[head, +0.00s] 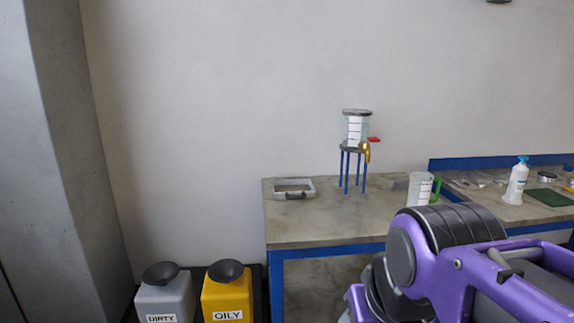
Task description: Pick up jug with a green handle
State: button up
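The jug (420,190) is a clear, pale measuring jug with markings. Its green handle (437,188) is on its right side. It stands upright on the right part of the grey-topped bench (325,228). My purple and black arm fills the lower right of the head view, in front of and below the jug. Its end is not visible, so I cannot see my gripper or whether it holds anything. Nothing visible touches the jug.
A clear vessel (355,131) with a brass tap (366,152) stands on a blue-legged stand left of the jug. A grey tray (294,189) lies further left. A white bottle (516,182) stands on the right bench. Dirty (164,294) and oily (227,291) containers stand below left.

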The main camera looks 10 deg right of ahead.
aim_at(421, 183)
jog(key=i+l, duration=0.15)
jog(key=l, duration=0.3)
jog(key=i+l+z, duration=0.1)
jog(key=l, duration=0.35)
jog(key=i+l, duration=0.3)
jog(key=l, duration=0.15)
jog(key=i+l+z, duration=0.1)
jog(key=l, duration=0.3)
jog(key=i+l, duration=0.25)
jog(key=l, duration=0.2)
jog(key=i+l+z, duration=0.1)
jog(key=l, duration=0.3)
jog(key=i+l, duration=0.35)
